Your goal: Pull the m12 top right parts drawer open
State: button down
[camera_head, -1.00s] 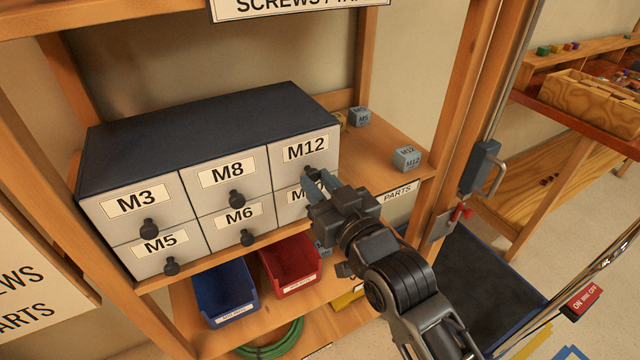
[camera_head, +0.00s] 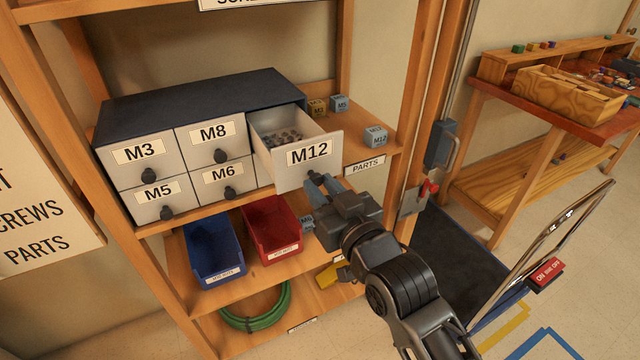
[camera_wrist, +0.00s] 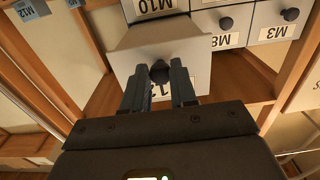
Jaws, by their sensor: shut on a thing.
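The M12 drawer (camera_head: 309,158) at the top right of the dark-topped parts cabinet (camera_head: 200,105) is pulled well out. Small grey parts (camera_head: 284,137) show inside it. My gripper (camera_head: 325,184) is at the lower front of this drawer, and its jaws are shut on the drawer's dark knob. In the wrist view the knob (camera_wrist: 160,71) sits between the two fingers, in front of the drawer's face (camera_wrist: 168,84), which appears upside down. The M8 drawer (camera_head: 213,148) and M3 drawer (camera_head: 141,167) beside it are closed. The drawer below M12 is mostly hidden.
Small labelled cubes, one marked M12 (camera_head: 375,137), stand on the shelf right of the cabinet. A blue bin (camera_head: 215,250) and a red bin (camera_head: 271,229) sit on the shelf below. A wooden post (camera_head: 424,110) rises right of my gripper.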

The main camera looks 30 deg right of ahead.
jog(key=shift+s, duration=0.25)
jog(key=c, duration=0.9)
grip_release()
jog(key=shift+s+b, duration=0.75)
jog(key=shift+s, duration=3.15)
